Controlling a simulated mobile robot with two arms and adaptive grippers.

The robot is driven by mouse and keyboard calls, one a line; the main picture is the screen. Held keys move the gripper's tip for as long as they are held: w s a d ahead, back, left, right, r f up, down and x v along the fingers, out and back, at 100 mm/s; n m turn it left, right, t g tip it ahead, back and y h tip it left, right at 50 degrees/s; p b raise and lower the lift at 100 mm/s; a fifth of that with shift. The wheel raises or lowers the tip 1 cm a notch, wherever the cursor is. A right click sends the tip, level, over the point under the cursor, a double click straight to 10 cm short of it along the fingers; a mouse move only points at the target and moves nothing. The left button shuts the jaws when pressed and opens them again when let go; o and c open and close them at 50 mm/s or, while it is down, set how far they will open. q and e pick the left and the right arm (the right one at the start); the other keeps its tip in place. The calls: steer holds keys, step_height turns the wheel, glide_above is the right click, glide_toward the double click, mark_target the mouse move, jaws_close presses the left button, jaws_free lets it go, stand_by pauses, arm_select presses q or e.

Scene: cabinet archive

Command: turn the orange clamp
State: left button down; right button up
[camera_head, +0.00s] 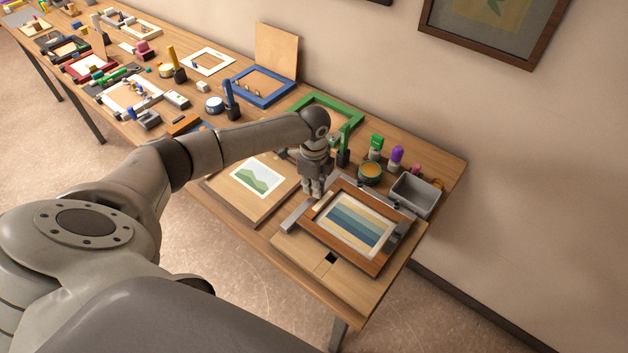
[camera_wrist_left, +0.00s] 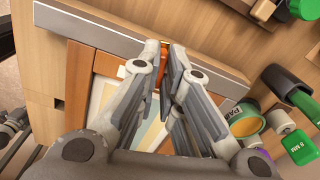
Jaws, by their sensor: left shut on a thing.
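My left gripper (camera_head: 314,192) reaches down over the left side of the wooden picture frame (camera_head: 378,260), which holds a striped blue and tan picture (camera_head: 354,226). In the left wrist view, the fingers of my left gripper (camera_wrist_left: 166,62) are nearly together, with a narrow orange piece, the orange clamp (camera_wrist_left: 163,82), between them at the frame's edge next to a grey metal bar (camera_wrist_left: 100,24). The fingers hide most of the clamp, so its angle cannot be told. In the head view the gripper covers it. My right gripper is not in view.
A grey bin (camera_head: 414,196), a paint can (camera_head: 370,172) and green and purple bottles stand behind the frame. A board with a green landscape picture (camera_head: 257,178) lies to the left. A green frame (camera_head: 328,108) lies farther back. The table's front right corner is close.

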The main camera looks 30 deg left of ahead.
arm_select(q)
steer(key=shift+m, duration=0.6)
steer(key=c, duration=1.6)
jaws_free()
steer(key=shift+r, duration=3.05)
